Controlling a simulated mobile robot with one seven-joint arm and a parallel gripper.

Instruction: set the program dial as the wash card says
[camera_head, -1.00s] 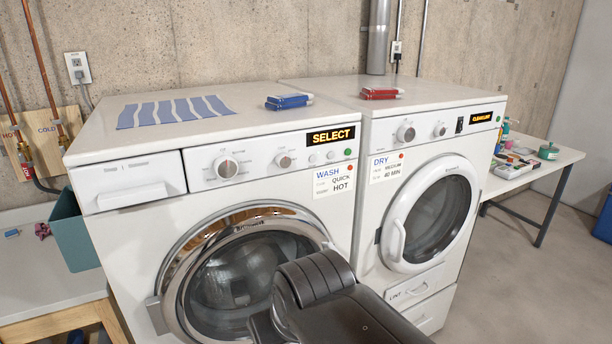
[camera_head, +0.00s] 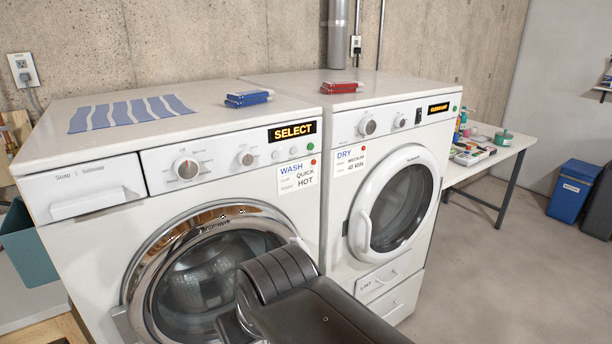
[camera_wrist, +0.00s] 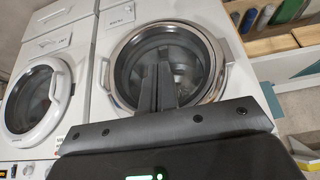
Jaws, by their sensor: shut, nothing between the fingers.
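The washer (camera_head: 85,235) stands at left. Its larger dial (camera_head: 186,168), with a red mark, and a smaller dial (camera_head: 246,158) are on the front panel; which marking each one points to is too small to read. The wash card (camera_head: 297,178) reads WASH, QUICK, HOT, with small words before the last two. The washer display (camera_head: 292,131) reads SELECT. My gripper (camera_wrist: 160,68) is shut and empty in the wrist view, in front of the washer's round door (camera_wrist: 125,62) and away from the dials. In the head view my dark arm covers the door's lower right.
The dryer (camera_head: 345,260) stands right of the washer with its own card (camera_head: 350,160). A blue striped cloth (camera_head: 130,112), blue boxes (camera_head: 248,98) and red boxes (camera_head: 341,87) lie on top. A side table (camera_head: 500,155) and blue bin (camera_head: 574,190) are at right, with open floor between.

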